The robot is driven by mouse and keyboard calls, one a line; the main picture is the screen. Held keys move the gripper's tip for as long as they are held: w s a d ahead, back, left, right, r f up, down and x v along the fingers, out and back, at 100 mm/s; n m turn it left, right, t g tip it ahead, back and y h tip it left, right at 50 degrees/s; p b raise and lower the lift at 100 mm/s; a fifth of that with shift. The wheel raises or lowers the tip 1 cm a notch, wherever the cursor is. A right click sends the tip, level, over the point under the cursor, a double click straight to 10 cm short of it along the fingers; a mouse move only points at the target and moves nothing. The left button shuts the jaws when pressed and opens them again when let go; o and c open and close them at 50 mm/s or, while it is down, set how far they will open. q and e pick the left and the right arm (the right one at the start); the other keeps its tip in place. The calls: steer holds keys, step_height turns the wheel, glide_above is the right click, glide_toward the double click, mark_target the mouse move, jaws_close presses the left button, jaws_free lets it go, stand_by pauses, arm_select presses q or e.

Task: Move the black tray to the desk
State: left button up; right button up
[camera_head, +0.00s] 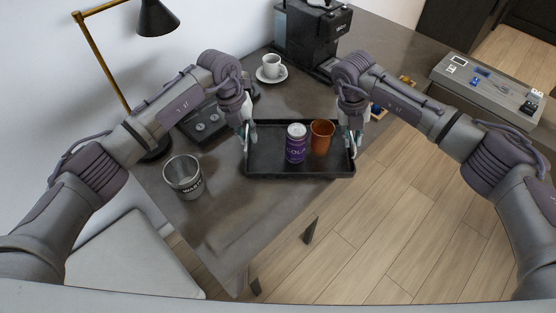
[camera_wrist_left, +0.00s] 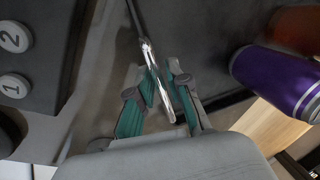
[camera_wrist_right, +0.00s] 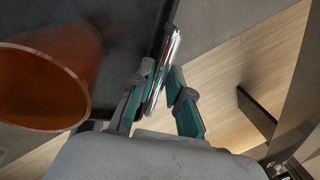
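The black tray (camera_head: 270,168) carries a purple cola can (camera_head: 296,144) and an orange cup (camera_head: 321,136). Its right part extends past the desk edge over the floor. My left gripper (camera_head: 247,145) is at the tray's left side and my right gripper (camera_head: 352,147) at its right side. In the left wrist view, the left fingers (camera_wrist_left: 163,92) close around a shiny metal handle of the tray. In the right wrist view, the right fingers (camera_wrist_right: 159,88) close around the other metal handle. The dark desk (camera_head: 225,225) lies under the tray's left part.
A metal bucket (camera_head: 183,176) stands on the desk at left. A black panel with round buttons (camera_head: 205,125), a white cup on a saucer (camera_head: 271,68), a coffee machine (camera_head: 312,38) and a gold lamp (camera_head: 103,55) are farther back. A grey bench (camera_head: 490,90) is at right. The front desk surface is clear.

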arm_select(q)
steer(key=shift+o, duration=0.7)
arm_select(e)
steer(key=shift+o, duration=0.7)
steer(key=shift+r, duration=0.15)
arm_select(q)
step_height(320, 180, up, 12)
steer(key=a, duration=0.2)
steer(key=shift+a+f, duration=0.15)
steer(key=shift+a, duration=0.05)
arm_select(e)
step_height(320, 180, up, 12)
steer(key=a, duration=0.2)
steer(key=shift+a+f, duration=0.2)
steer(key=shift+f, duration=0.05)
arm_select(q)
steer(key=shift+s, duration=0.15)
arm_select(e)
steer(key=shift+s+f, duration=0.1)
steer(key=shift+s, duration=0.05)
